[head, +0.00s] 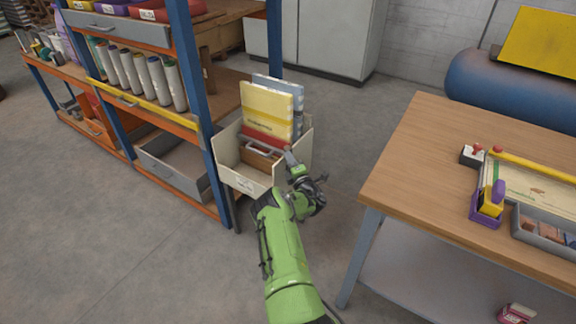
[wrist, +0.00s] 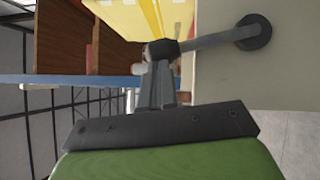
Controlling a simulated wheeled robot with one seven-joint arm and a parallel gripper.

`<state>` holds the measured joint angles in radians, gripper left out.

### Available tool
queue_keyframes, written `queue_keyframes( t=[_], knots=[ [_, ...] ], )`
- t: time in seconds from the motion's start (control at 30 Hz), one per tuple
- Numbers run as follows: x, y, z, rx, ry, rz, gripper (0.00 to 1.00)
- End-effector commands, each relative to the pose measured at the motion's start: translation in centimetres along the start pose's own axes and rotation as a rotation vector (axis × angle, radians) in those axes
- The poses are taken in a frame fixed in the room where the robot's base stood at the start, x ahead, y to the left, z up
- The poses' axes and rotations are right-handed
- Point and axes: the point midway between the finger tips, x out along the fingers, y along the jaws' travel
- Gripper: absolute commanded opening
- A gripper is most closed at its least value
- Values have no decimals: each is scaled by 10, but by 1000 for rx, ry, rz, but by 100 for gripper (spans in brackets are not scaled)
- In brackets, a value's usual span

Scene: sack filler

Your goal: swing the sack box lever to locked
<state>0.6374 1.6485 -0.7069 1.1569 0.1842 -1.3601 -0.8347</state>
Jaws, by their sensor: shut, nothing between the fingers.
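The sack box is a cream open-topped bin (head: 240,181) beside the shelf rack, and its pale wall (wrist: 285,75) fills the right of the wrist view. In the wrist view the lever (wrist: 212,39) is a grey bar running from a round dark pivot (wrist: 252,32) on that wall to a dark knob (wrist: 162,52). My gripper (wrist: 157,82) is shut, with its fingertips right at the knob; I cannot tell if they touch it. In the head view my gripper (head: 291,161) is at the box's right side, and my arm hides part of that side.
A yellow sack (head: 267,111) and other upright packs stand in the box. The blue-posted shelf rack (head: 194,85) is close on the left. A wooden workbench (head: 425,160) stands on the right. The grey floor (head: 130,235) at front left is clear.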

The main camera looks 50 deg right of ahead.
Motion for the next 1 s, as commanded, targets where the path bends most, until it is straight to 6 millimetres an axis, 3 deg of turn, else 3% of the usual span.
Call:
queue_keyframes(
  t=[0.23,1.0],
  knots=[
    [12,8,9,114,10,-75,0],
    [15,10,22,103,-2,-76,0]
  ],
)
